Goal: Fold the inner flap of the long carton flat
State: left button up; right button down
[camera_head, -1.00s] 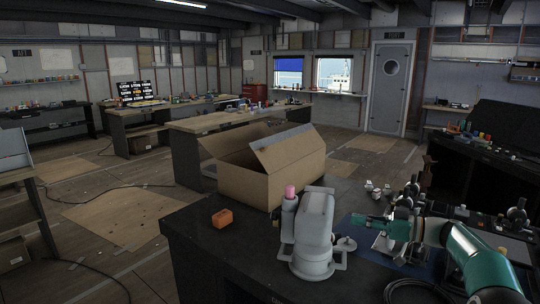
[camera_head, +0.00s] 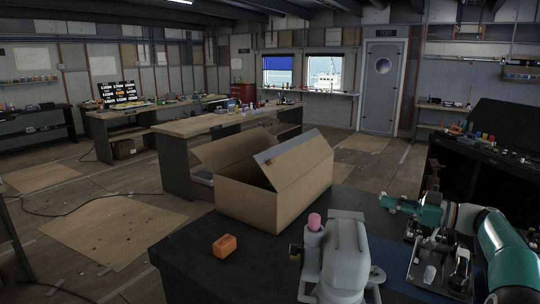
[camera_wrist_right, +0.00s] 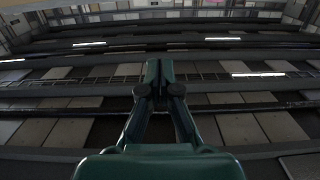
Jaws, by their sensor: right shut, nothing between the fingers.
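The long brown carton (camera_head: 245,204) stands open on the near dark bench. One flap (camera_head: 228,150) leans out on its left side. Another broad flap (camera_head: 296,158) stands up at a slant on the right, with a grey strip along its edge. I cannot tell which flap is the inner one, and the carton's inside is mostly hidden. My green right gripper (camera_head: 388,202) is to the right of the carton, apart from it, fingers pointing left. In the right wrist view its fingers (camera_wrist_right: 160,78) are together and empty, with the ceiling beyond. My left gripper is not in view.
A grey-white device (camera_head: 343,250) and a pink-capped bottle (camera_head: 314,222) stand in front of the carton. An orange block (camera_head: 224,246) lies on the bench (camera_head: 190,252) at the left. The bench top between block and device is clear.

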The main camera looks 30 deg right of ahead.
aim_at(282, 164)
jog(key=i, duration=1.25)
jog(key=u, duration=0.05)
